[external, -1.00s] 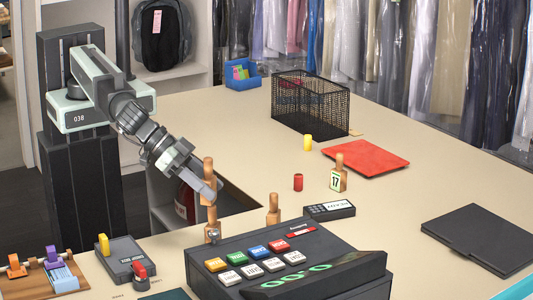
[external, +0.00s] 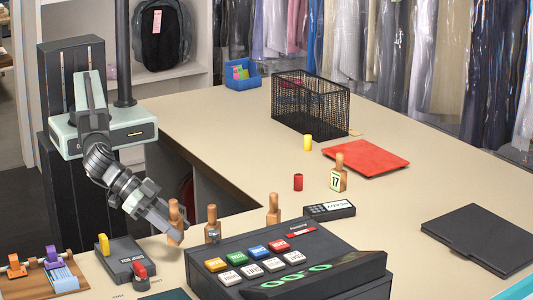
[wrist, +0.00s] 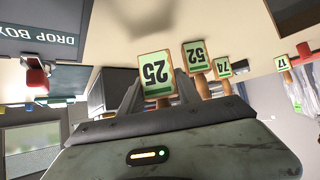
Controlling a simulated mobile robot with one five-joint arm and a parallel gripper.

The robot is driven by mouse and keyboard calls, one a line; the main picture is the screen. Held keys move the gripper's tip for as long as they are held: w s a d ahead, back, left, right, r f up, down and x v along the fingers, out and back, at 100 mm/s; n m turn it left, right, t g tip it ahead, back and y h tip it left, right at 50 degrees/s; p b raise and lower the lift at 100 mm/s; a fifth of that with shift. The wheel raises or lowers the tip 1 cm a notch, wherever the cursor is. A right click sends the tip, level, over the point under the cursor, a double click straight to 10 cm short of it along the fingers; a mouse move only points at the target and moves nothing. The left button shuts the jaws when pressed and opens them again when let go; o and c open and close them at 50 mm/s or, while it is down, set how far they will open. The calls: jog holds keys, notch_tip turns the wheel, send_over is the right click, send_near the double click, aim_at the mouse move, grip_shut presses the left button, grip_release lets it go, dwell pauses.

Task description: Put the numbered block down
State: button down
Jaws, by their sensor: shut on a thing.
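My gripper (external: 172,226) is shut on a wooden block with a peg-like top (external: 174,212), low over the near-left counter. In the wrist view its green label reads 25 (wrist: 155,74), between the fingers (wrist: 158,98). The external view does not show whether its underside touches the counter.
A black keypad console (external: 285,262) stands right of the gripper. A small dark READY device (external: 329,210), a red folder (external: 365,157) and a black mesh basket (external: 310,105) are farther off.

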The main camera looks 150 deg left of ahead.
notch_tip(320, 180, down, 4)
jog(key=b, duration=0.3)
jog(key=shift+r, duration=0.25)
jog(key=shift+f, duration=0.25)
jog(key=c, duration=0.9)
grip_release()
jog(key=shift+r, duration=0.1)
jog(key=shift+o, duration=0.2)
jog(key=shift+r, duration=0.1)
jog(key=p+v, duration=0.7)
jog(key=v, duration=0.5)
jog(key=s+a+f+m+g+h, duration=0.3)
jog(key=s+a+f+m, duration=0.1)
jog(key=s, duration=0.4)
jog(key=s+a+f+m+g+h, duration=0.4)
jog(key=s+f+m, duration=0.1)
jog(key=s, duration=0.4)
jog(key=shift+s+a+f, duration=0.2)
jog(key=shift+s+a, duration=0.05)
jog(key=shift+a, duration=0.15)
